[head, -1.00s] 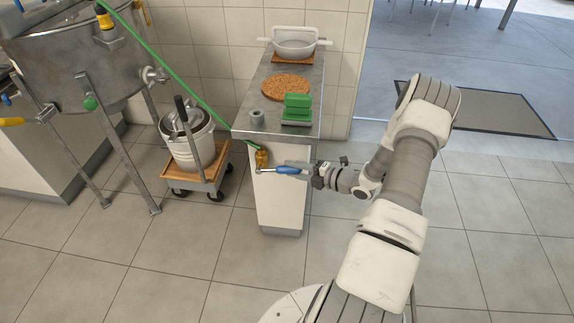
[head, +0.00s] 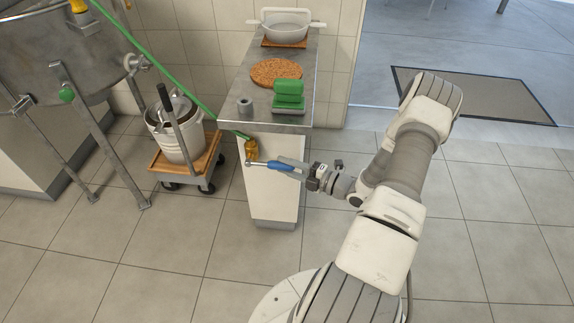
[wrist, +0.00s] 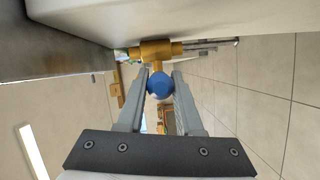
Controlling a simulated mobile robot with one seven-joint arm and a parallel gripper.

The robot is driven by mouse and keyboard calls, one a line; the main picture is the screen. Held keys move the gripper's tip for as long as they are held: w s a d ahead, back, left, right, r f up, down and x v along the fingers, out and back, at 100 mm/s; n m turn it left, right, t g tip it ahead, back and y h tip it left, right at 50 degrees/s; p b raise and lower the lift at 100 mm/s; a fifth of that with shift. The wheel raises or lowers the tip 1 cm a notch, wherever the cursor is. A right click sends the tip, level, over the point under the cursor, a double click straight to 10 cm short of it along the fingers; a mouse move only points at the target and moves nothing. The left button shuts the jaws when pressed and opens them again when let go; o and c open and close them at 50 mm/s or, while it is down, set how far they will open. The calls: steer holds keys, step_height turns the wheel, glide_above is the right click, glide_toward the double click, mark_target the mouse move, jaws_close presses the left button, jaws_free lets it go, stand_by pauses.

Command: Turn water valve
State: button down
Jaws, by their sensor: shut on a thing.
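The water valve has a brass body (head: 251,149) on the end face of the narrow counter, with a green hose at its top. Its metal lever with a blue grip (head: 285,166) reaches out to the right, sloping slightly down. My gripper (head: 306,171) comes from the right and is shut on the blue grip's outer end. In the wrist view, the grip's rounded blue end (wrist: 160,85) sits between the two fingers, with the brass body (wrist: 157,49) just beyond it.
The counter (head: 290,120) carries a green-handled item (head: 289,92), a grey ring (head: 245,106), a cork mat (head: 276,71) and a white strainer (head: 286,27). A wheeled cart with a bucket (head: 178,135) stands left. Tiled floor lies open in front.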

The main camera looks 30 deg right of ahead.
steer(key=shift+w, duration=0.1)
steer(key=c, duration=0.6)
jaws_free()
steer(key=shift+f, duration=0.1)
steer(key=p+v, duration=0.3)
steer(key=v, duration=1.4)
steer(key=shift+s+d+p, duration=0.1)
steer(key=shift+s+p, duration=0.15)
steer(key=shift+p, duration=0.1)
